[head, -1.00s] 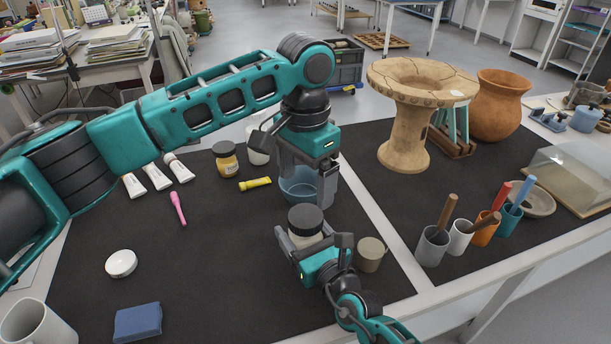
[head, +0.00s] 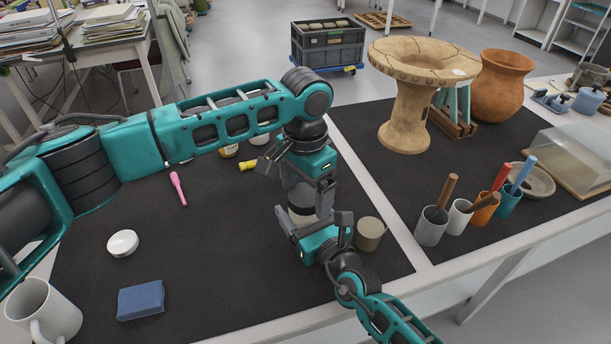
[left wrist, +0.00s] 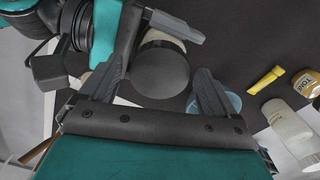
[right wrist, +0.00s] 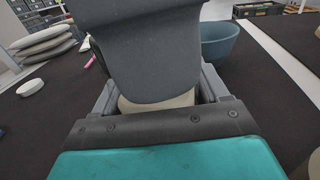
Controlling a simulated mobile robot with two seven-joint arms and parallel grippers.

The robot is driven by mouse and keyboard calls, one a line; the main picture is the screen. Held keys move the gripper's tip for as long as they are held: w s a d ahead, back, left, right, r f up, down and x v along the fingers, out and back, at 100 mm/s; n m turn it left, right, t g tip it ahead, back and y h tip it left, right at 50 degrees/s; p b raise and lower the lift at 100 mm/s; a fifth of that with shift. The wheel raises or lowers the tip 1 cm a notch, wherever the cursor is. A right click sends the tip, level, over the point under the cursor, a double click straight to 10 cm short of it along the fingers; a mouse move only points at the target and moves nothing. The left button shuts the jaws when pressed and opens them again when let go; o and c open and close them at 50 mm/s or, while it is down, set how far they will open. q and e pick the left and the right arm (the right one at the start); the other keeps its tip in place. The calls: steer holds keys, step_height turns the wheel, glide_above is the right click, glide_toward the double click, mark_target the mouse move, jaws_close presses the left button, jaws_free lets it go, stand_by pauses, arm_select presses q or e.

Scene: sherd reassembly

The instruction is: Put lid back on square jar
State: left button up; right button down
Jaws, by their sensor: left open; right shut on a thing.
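A pale jar (head: 300,217) is held between the fingers of my right gripper (head: 312,222) above the dark mat. Its body shows as a cream strip in the right wrist view (right wrist: 155,103); most of it is hidden. A dark round lid (left wrist: 160,70) is over the jar; I cannot tell whether it is seated. My left gripper (head: 304,198) is directly above the jar, pointing down. In the left wrist view its open fingers stand on either side of the lid, with gaps. A large dark grey shape, probably a left finger, blocks the right wrist view.
A beige pot (head: 369,233) stands close right of my right gripper. A blue bowl (right wrist: 218,42) is behind the jar. A white round piece (head: 123,243), a blue block (head: 141,300) and a white mug (head: 42,314) are at left. Cups with tools (head: 432,227) stand at right.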

arm_select(q)
steer(key=shift+f, duration=0.1)
steer(key=shift+c, duration=0.3)
steer(key=c, duration=1.1)
steer(key=o, duration=1.3)
steer(key=shift+c, duration=0.2)
step_height(320, 180, up, 12)
arm_select(e)
jaws_free()
